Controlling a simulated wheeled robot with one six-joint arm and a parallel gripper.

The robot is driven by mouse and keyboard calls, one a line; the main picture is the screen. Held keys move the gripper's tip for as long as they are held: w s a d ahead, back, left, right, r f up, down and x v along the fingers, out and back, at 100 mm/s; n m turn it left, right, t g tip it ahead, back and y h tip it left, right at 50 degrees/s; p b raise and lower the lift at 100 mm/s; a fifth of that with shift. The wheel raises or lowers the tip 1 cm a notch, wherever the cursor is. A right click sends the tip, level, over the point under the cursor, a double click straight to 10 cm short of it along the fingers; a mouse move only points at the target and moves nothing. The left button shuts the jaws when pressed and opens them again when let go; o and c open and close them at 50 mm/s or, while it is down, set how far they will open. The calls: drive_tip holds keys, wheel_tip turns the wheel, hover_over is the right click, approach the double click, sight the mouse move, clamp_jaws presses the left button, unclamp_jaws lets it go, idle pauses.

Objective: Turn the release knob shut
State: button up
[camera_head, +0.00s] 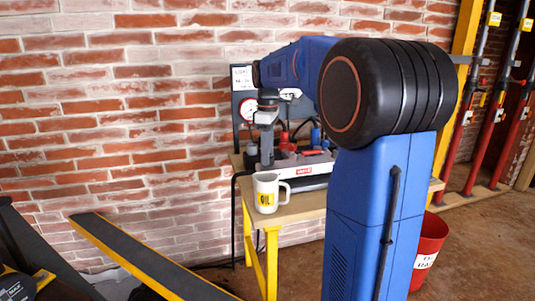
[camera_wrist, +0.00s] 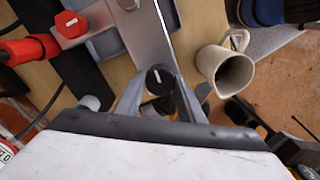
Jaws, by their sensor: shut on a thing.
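A small round black knob (camera_wrist: 160,79) with a white pointer line shows in the wrist view, between the two grey fingers of my gripper (camera_wrist: 160,86). My gripper is shut on this knob; the pointer line runs roughly up and down in the picture. A red hexagonal knob (camera_wrist: 71,25) with a white mark is at the upper left, apart from my fingers. No label tells which is the release knob. In the head view, my gripper (camera_head: 266,160) points down beside the pump unit (camera_head: 300,168) on the bench; the black knob cannot be made out there.
A white mug (camera_head: 267,193) stands close by on the bench (camera_head: 300,208); it also shows in the wrist view (camera_wrist: 222,65). A pressure gauge (camera_head: 250,108) is behind my gripper. A red bin (camera_head: 430,250) stands right of the bench, and a brick wall lies behind.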

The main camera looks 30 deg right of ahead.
drive_tip(key=m, duration=1.3)
drive_tip(key=shift+m, duration=2.2)
drive_tip(key=o, duration=1)
drive_tip(key=shift+o, duration=0.2)
